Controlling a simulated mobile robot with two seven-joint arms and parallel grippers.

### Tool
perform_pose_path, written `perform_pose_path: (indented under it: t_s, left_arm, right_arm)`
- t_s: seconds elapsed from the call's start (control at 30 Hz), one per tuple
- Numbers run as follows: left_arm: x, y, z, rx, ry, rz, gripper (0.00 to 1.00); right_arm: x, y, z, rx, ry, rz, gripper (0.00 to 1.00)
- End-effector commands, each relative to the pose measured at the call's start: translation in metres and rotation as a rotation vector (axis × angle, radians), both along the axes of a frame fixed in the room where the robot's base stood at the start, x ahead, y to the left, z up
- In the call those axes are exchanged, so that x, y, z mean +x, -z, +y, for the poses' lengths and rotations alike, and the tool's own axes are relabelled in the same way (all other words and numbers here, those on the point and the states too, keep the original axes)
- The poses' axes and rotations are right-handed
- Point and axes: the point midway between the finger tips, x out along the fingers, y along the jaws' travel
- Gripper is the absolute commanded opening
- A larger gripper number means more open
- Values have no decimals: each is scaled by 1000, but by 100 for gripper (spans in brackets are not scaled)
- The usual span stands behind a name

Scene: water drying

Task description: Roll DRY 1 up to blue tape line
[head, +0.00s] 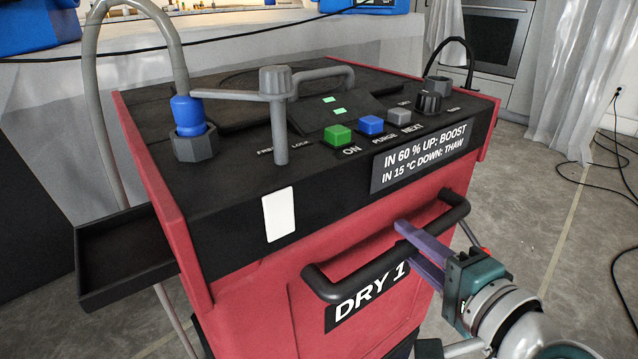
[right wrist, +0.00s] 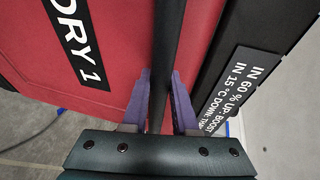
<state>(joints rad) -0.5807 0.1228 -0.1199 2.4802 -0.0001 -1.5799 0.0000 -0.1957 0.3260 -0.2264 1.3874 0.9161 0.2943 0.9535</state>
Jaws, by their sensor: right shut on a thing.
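DRY 1 (head: 250,268) is a red box-shaped machine with a black top, in the middle of the head view. Its label "DRY 1" (head: 366,296) is on the front, and it also shows in the right wrist view (right wrist: 75,40). A black handle bar (head: 350,285) runs across the front. My right gripper (head: 410,243) is shut on this handle, its purple fingers on either side of the bar (right wrist: 165,40) in the right wrist view. My left gripper is not in view. I cannot make out a blue tape line in the head view.
A dark side tray (head: 115,262) sticks out at the machine's left. A grey hose (head: 175,45) rises from a blue fitting (head: 188,115). Black cables (head: 610,170) lie on the floor at right. A pale line (head: 562,235) crosses open concrete. Curtains and an oven (head: 492,40) stand behind.

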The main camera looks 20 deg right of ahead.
Motion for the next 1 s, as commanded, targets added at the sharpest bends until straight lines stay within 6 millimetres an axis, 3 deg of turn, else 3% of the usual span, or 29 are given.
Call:
perform_pose_path:
  t_s: [0.17, 0.2, 0.43, 0.77, 1.0]
  left_arm:
    - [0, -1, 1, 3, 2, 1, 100]
    - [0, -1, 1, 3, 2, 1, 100]
    - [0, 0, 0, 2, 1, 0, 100]
    - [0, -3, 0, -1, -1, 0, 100]
    - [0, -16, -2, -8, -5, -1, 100]
  right_arm:
    - [0, -3, -1, -1, 3, -8, 0]
    - [1, -3, -1, -1, 3, -8, 32]
    - [1, -2, 0, -1, 3, -6, 57]
    - [-6, -4, 0, 0, 2, -4, 57]
    - [-50, -13, 0, -1, 1, 0, 57]
